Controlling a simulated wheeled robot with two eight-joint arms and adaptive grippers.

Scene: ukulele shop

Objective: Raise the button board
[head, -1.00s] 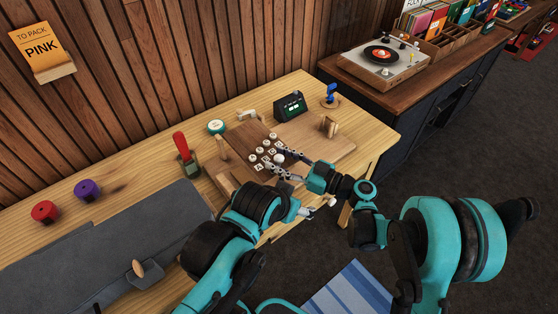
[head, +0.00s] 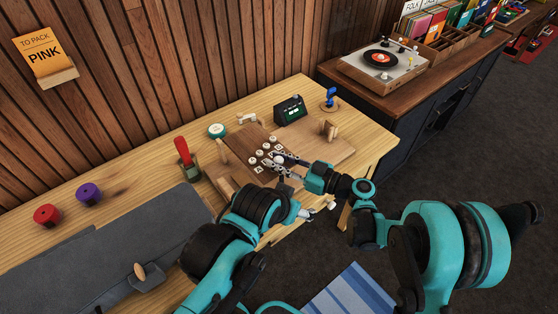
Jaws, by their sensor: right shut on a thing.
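The button board (head: 247,136) is a dark brown panel with several white lettered buttons. It lies on a lighter wooden base on the workbench. My right gripper (head: 279,166) reaches in from the right over its near right part. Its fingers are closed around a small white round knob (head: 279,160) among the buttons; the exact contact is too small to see. Whether the board is tilted off its base is hard to tell. My left arm's end (head: 265,205) is just in front of the board and covers its near edge; its fingers cannot be made out clearly.
A red-handled tool (head: 183,150) stands left of the board. A dark display box (head: 290,110) and a blue upright piece (head: 330,97) stand behind it. Red (head: 47,214) and purple (head: 88,193) spools and a grey mat (head: 150,225) lie left. A record player (head: 383,66) is at the back right.

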